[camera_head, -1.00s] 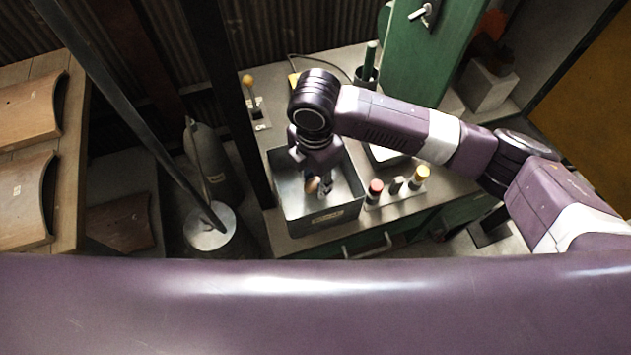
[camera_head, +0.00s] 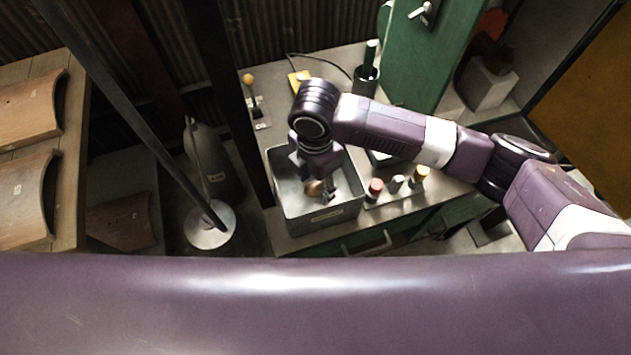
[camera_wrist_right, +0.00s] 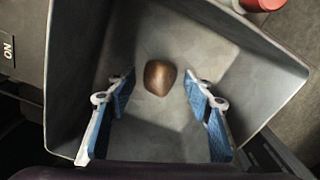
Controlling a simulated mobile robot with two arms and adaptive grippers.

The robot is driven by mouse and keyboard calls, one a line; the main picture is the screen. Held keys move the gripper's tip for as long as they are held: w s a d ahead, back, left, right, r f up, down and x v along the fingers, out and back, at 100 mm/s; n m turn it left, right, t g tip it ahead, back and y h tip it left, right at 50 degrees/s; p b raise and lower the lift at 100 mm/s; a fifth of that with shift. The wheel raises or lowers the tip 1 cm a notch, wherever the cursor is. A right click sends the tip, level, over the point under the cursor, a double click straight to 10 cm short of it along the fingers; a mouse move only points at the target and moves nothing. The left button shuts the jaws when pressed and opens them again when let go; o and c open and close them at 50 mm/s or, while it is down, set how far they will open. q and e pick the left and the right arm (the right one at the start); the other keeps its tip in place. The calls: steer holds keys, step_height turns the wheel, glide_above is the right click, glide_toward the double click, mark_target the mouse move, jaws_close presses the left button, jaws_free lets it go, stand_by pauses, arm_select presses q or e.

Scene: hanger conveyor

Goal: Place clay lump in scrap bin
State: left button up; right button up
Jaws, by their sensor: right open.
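The clay lump (camera_wrist_right: 160,77) is a small brown rounded piece inside the grey metal scrap bin (camera_wrist_right: 75,50). In the right wrist view it lies beyond and between the open fingers of my right gripper (camera_wrist_right: 160,95), with a clear gap on each side. In the head view the lump (camera_head: 314,187) shows partly beside the fingers. My right gripper (camera_head: 322,190) points down into the bin (camera_head: 325,217), which stands on the bench with a label on its front. Whether the lump rests fully on the bin floor is hard to tell. My left gripper is not in view.
Red, grey and yellow buttons (camera_head: 397,184) sit right of the bin. A yellow-knobbed lever (camera_head: 249,82) stands behind left. A green cabinet (camera_head: 425,50) and a dark cup (camera_head: 366,78) are at the back. Curved tiles (camera_head: 25,200) lie on a wooden rack at left.

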mark_target(315, 185)
step_height(315, 185, up, 12)
steer(key=b, duration=0.1)
steer(key=shift+b, duration=0.3)
stand_by(0.5)
